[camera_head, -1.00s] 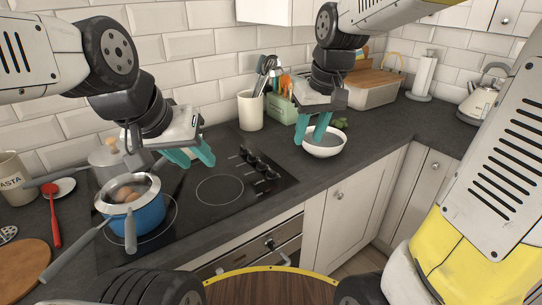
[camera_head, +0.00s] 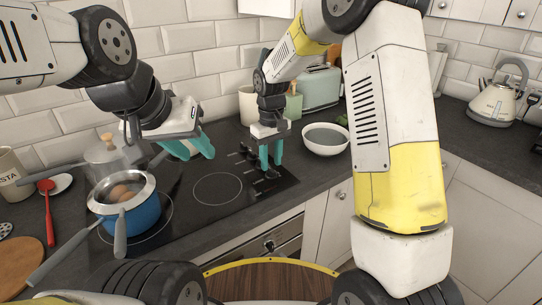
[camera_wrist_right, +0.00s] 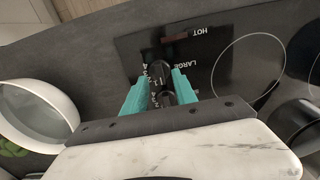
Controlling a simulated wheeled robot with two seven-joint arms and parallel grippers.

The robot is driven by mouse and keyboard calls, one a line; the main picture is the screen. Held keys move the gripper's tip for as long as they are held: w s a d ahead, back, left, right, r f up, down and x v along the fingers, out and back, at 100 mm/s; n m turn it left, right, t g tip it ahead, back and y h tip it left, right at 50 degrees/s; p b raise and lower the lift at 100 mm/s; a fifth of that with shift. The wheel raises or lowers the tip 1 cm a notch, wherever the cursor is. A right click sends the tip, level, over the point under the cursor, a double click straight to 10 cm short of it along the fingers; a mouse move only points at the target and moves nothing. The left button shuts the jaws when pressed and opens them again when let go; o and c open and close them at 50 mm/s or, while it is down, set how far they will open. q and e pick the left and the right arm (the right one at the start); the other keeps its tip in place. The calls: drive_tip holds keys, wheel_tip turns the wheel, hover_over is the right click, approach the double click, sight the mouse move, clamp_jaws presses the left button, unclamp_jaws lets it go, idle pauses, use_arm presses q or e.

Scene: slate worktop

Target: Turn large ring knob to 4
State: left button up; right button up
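The black hob (camera_head: 205,215) has a row of dark knobs along its right side. In the right wrist view, one dark knob (camera_wrist_right: 158,68) stands by the printed word LARGE, with numbers around it. Another dark knob (camera_wrist_right: 165,98) is nearer the gripper. My right gripper (camera_head: 271,168) is over the knob row, pointing down. In its wrist view, the teal fingers (camera_wrist_right: 160,80) are apart, on either side of the knobs; contact cannot be told. The pointer's setting is too small to read. My left gripper (camera_head: 198,157) hangs open and empty above the hob's back.
A blue pot (camera_head: 145,217) with a steel strainer and eggs stands at the hob's left. A grey pot (camera_head: 105,158) is behind it. A white bowl (camera_head: 326,149) sits just right of my right gripper. The hob's front middle is clear.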

sight(271, 173)
drive_tip(key=shift+f, duration=1.2)
clamp_jaws()
